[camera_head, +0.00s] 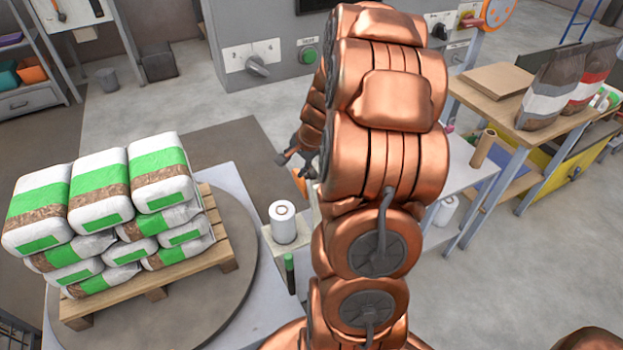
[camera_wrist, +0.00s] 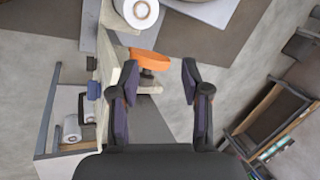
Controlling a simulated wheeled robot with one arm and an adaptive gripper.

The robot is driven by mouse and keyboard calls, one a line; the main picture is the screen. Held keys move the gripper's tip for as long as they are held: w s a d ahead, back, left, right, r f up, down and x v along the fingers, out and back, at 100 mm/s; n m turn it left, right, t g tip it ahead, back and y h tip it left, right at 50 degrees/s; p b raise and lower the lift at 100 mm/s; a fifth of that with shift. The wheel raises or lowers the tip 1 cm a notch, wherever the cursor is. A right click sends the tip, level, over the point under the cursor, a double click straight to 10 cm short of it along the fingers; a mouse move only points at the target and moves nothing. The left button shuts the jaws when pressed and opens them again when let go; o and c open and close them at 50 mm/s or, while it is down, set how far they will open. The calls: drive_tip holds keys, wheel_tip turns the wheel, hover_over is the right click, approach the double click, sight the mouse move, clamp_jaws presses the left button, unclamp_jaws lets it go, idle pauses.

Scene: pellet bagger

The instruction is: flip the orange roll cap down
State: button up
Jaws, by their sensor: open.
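The orange roll cap (camera_wrist: 151,60) shows in the wrist view just beyond my fingertips, nearer the left finger, with a short dark and metal piece below it. In the head view only a small part of the orange cap (camera_head: 300,178) shows beside my arm; the rest is hidden. I cannot tell its tilt from these views. My gripper (camera_wrist: 159,75) is open, with nothing between its two dark fingers. It shows small and partly hidden behind my arm in the head view (camera_head: 288,156).
A white roll (camera_head: 284,223) stands on a narrow stand near the cap. A pallet (camera_head: 150,300) of green and white bags sits on a round turntable at left. A grey cabinet (camera_head: 258,60) with a knob is behind. A wooden table (camera_head: 480,98) with bags is at right.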

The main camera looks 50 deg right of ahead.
sight(312, 173)
drive_tip(key=s+d+f+m+h, duration=0.1)
drive_tip(key=d+f+m, duration=0.2)
drive_tip(key=d+f, duration=0.35)
drive_tip(key=shift+w+d+f, duration=0.3)
drive_tip(key=shift+w+f, duration=0.2)
drive_tip(key=shift+f, duration=0.3)
drive_tip(key=shift+w+d+f, duration=0.25)
drive_tip(key=shift+w+f, duration=0.25)
drive_tip(key=shift+f, duration=0.3)
drive_tip(key=shift+w+d+f, duration=0.3)
drive_tip(key=shift+w+f, duration=0.2)
drive_tip(key=shift+f, duration=0.3)
clamp_jaws()
